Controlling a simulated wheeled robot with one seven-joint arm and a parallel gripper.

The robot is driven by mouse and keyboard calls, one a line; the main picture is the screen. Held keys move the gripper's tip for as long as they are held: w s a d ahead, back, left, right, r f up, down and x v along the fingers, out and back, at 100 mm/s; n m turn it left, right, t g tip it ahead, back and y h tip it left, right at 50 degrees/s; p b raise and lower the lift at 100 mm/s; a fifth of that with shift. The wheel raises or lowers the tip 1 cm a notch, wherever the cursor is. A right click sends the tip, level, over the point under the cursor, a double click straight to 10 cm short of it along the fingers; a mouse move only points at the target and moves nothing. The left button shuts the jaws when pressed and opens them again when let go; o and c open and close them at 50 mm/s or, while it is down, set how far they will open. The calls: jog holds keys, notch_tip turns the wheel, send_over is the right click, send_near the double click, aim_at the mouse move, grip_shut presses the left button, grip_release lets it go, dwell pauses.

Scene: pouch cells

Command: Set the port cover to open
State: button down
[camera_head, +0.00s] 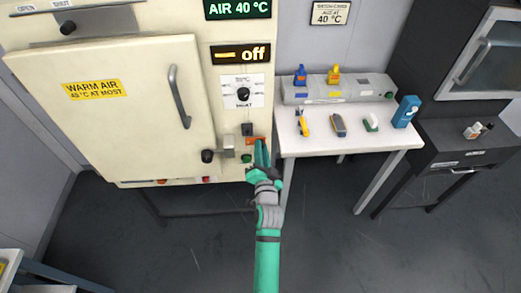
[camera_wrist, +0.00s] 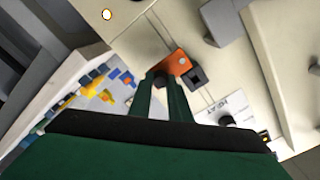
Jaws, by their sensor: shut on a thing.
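The orange port cover (camera_head: 250,141) is on the lower right of the cream cabinet front. In the wrist view the orange cover (camera_wrist: 179,61) sits on a thin rail beside a dark square port (camera_wrist: 195,77). My gripper (camera_head: 261,150) is at the cover, with its fingers partly hiding it. In the wrist view my gripper's fingertips (camera_wrist: 163,75) are close together on the cover's near edge, shut on it. The exact contact is hidden by the fingers.
The cabinet door (camera_head: 120,110) with its grey handle (camera_head: 179,97) is closed, left of the cover. A white table (camera_head: 350,141) with small tools stands at right. The floor in front is clear.

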jog(key=shift+f, duration=0.15)
jog(key=c, duration=1.6)
grip_release()
jog(key=shift+w+d, duration=0.1)
jog(key=shift+w, duration=0.05)
jog(key=shift+c, duration=0.2)
jog(key=s, duration=1.1)
jog(key=shift+a, duration=0.45)
jog(key=shift+w, duration=0.1)
